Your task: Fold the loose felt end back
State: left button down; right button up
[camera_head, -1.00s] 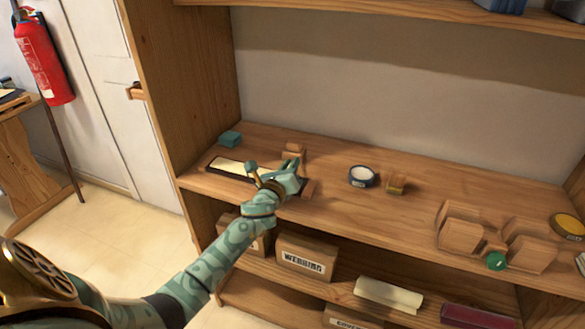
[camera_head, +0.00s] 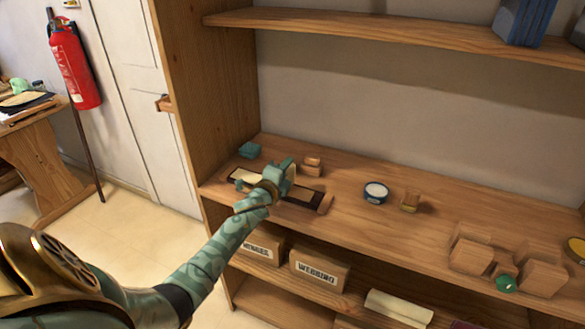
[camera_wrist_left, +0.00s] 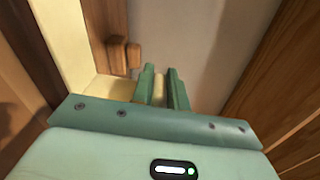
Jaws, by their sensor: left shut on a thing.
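A dark strip (camera_head: 306,195) lies on the shelf with cream felt (camera_head: 247,175) along its left part. My left gripper (camera_head: 284,173) is over the strip's middle and hides part of it. In the left wrist view, its two green fingers (camera_wrist_left: 163,86) are shut on a cream piece of felt, which shows between them. Cream felt (camera_wrist_left: 108,89) also runs in from the left toward the fingers, and more lies along the dark strip (camera_wrist_left: 35,62). How the felt is folded at the fingers is hard to make out. My right gripper is not in view.
Wooden blocks (camera_head: 312,165) stand just behind the strip, and a teal block (camera_head: 249,150) is at the back left. A round tin (camera_head: 376,192) and a small block (camera_head: 410,202) stand to the right. Bare shelf (camera_head: 345,172) lies between the strip and tin.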

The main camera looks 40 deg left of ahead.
pick_arm(q)
jog(key=a+n, duration=0.1)
jog(key=n, duration=0.1)
jog(key=shift+s+a+f+n, duration=0.2)
jog(key=shift+s+a+n, duration=0.1)
jog(key=shift+a, duration=0.1)
jog(key=shift+s+a+f+n+p, duration=0.15)
jog(key=shift+a+f+n, duration=0.2)
jog(key=shift+n, duration=0.3)
jog(key=shift+a+f+n+p, duration=0.15)
jog(key=shift+a+n, duration=0.25)
jog(key=shift+n, duration=0.25)
jog(key=c, duration=1.4)
grip_release()
jog(key=shift+s, duration=0.1)
jog(key=p+v, duration=0.3)
jog(key=v, duration=1.3)
jog(key=shift+s+a, duration=0.1)
